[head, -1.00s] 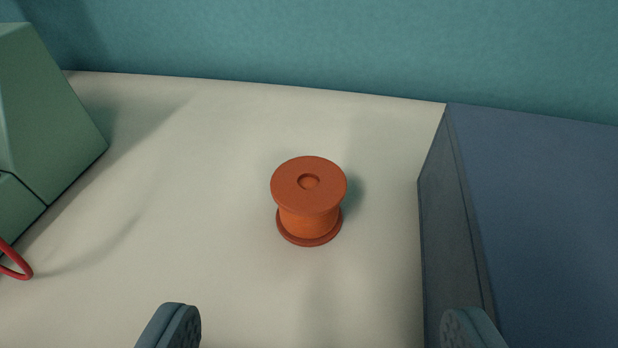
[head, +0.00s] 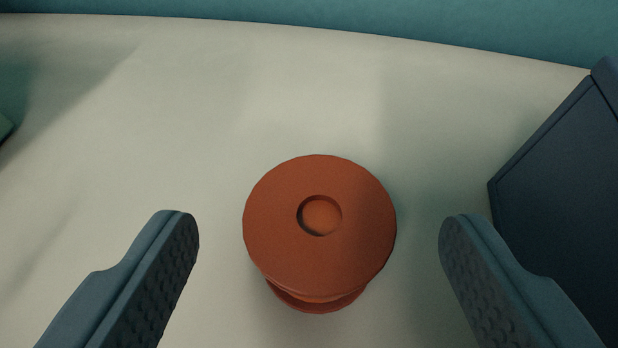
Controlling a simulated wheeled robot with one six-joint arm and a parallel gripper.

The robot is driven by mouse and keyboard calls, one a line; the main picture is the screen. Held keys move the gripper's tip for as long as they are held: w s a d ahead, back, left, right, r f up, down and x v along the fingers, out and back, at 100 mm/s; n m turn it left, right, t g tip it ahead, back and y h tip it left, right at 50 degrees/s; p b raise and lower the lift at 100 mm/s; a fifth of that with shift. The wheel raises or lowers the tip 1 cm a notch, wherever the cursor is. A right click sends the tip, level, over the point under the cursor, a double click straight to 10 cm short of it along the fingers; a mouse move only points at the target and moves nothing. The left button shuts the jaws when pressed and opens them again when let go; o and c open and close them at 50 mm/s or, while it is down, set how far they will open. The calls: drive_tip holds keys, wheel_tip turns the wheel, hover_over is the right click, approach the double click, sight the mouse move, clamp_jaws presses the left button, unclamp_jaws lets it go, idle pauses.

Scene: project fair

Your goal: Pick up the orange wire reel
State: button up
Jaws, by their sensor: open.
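The orange wire reel (head: 345,260) stands upright on the pale surface, near the middle of the head view. I see its round top flange with a small central hollow and a sliver of the lower flange beneath. My gripper (head: 318,235) is open and empty. One finger shows to the left of the reel and one to the right, with a clear gap on both sides. The fingers do not touch the reel. Most of the reel's spool body is hidden under the top flange.
A dark blue box (head: 560,190) stands at the right, close to my right finger. A green object (head: 5,126) just shows at the left edge. A teal wall (head: 330,12) runs along the back. The pale surface (head: 200,100) behind and left of the reel is clear.

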sight(321, 278)
drive_tip(key=shift+w+f, duration=0.3)
drive_tip(key=shift+w, duration=0.25)
drive_tip(key=c, duration=1.1)
drive_tip(key=shift+d+r, duration=0.1)
drive_tip(key=shift+r, duration=0.1)
drive_tip(key=shift+r, duration=4.85)
